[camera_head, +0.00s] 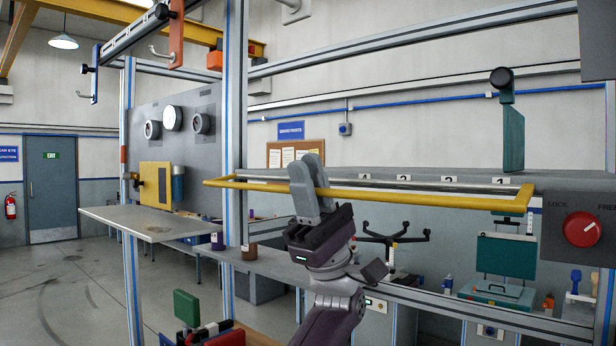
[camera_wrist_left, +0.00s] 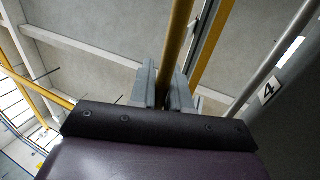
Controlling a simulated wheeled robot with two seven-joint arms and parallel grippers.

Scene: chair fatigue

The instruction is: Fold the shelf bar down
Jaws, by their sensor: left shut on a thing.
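The yellow shelf bar (camera_head: 420,199) runs across the front of the grey shelf in the head view, from near the left post to the right side. Short yellow arms at its ends reach back towards the shelf. My left gripper (camera_head: 309,188) is shut on the bar, left of its middle, with its fingers pointing up. In the left wrist view the bar (camera_wrist_left: 179,45) passes between the two grey fingers (camera_wrist_left: 166,88). My right gripper is not in view.
A silver rail (camera_head: 450,185) with number tags lies behind the bar. A panel with a red knob (camera_head: 581,229) marked LOCK is at the right. A teal plate (camera_head: 513,137) stands above the shelf. A grey side shelf (camera_head: 140,222) juts out at the left.

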